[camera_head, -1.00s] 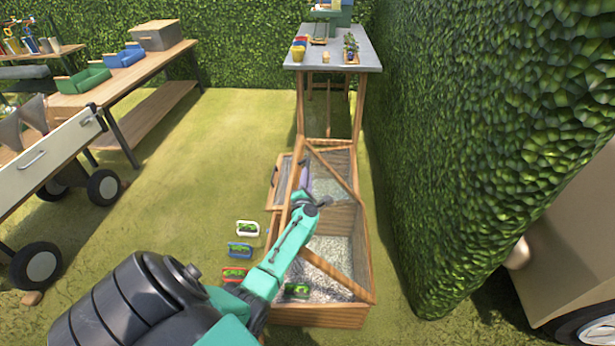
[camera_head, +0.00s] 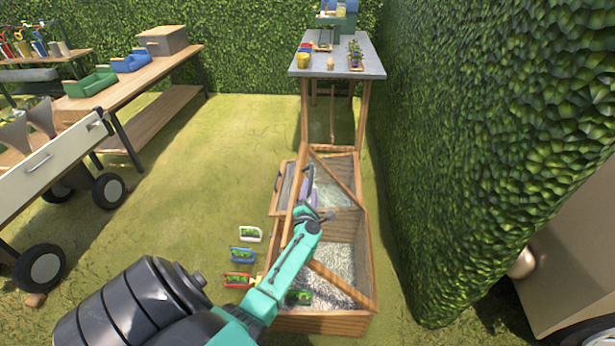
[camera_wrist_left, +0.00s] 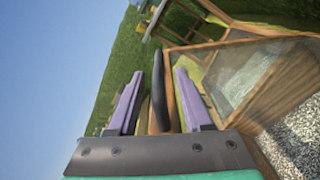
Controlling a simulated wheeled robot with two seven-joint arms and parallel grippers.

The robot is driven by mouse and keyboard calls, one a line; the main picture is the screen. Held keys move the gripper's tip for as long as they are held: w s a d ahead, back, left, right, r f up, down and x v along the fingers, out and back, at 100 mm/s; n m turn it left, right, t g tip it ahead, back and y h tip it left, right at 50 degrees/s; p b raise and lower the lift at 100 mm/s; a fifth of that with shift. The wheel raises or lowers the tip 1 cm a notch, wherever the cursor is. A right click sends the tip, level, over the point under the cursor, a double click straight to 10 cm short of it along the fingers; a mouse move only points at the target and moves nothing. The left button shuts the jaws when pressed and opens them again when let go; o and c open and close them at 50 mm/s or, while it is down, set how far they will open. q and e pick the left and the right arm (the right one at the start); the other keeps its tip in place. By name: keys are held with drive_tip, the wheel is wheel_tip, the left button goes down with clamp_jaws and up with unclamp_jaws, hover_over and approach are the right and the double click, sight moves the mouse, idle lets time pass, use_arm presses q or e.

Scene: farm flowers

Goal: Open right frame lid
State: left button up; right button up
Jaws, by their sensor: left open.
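The wooden frame box (camera_head: 345,323) stands on the grass, with gravel in its near and far compartments. A pane in a wooden frame with a dark handle (camera_head: 279,184) sits at the far compartment's left side. My left arm reaches over the near compartment, and my left gripper (camera_head: 308,182) is at the far compartment. In the left wrist view its purple fingers (camera_wrist_left: 157,100) are open, with a dark curved bar (camera_wrist_left: 168,90) and a wooden edge (camera_wrist_left: 158,118) showing between them. Contact cannot be told. My right gripper is not in view.
A tall hedge (camera_head: 480,130) runs close along the right. A grey-topped table (camera_head: 345,60) stands behind the box. Small planters (camera_head: 242,256) stand left of the box, and a wheeled cart (camera_head: 45,165) is at the far left.

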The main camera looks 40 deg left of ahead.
use_arm(q)
drive_tip(key=v, duration=1.2)
drive_tip(key=shift+w, duration=0.1)
